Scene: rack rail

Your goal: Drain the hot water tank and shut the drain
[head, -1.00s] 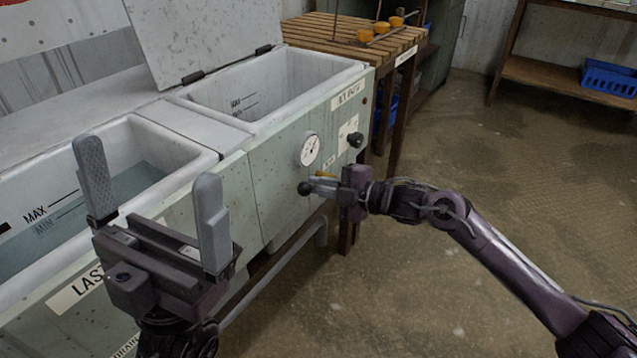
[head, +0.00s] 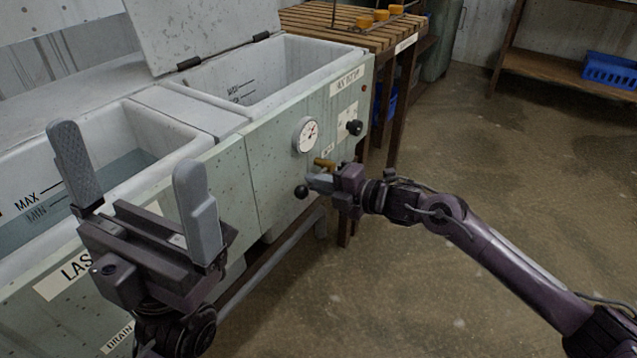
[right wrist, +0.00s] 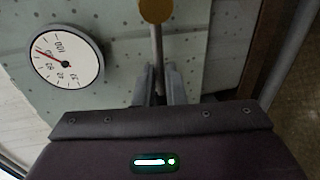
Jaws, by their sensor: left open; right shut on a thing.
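The hot water tank (head: 262,185) is the right-hand pale green tank, with its lid raised. I see its white inner walls with level marks, and no water in the part that shows. A drain lever with a black ball knob (head: 301,192) and a brass fitting (head: 324,163) is on its front, below a round gauge (head: 306,135). My right gripper (head: 318,181) is shut on the lever; the right wrist view shows its metal rod (right wrist: 157,50) between the fingers. The ball is hidden there. My left gripper (head: 130,190) is open and empty, before the left tank.
The left tank (head: 190,150) holds water near its MIN mark. A black knob (head: 354,128) is on the hot tank's front right. A slatted wooden table (head: 335,35) with orange items stands behind. A blue basket (head: 610,70) sits on a shelf. The floor at right is clear.

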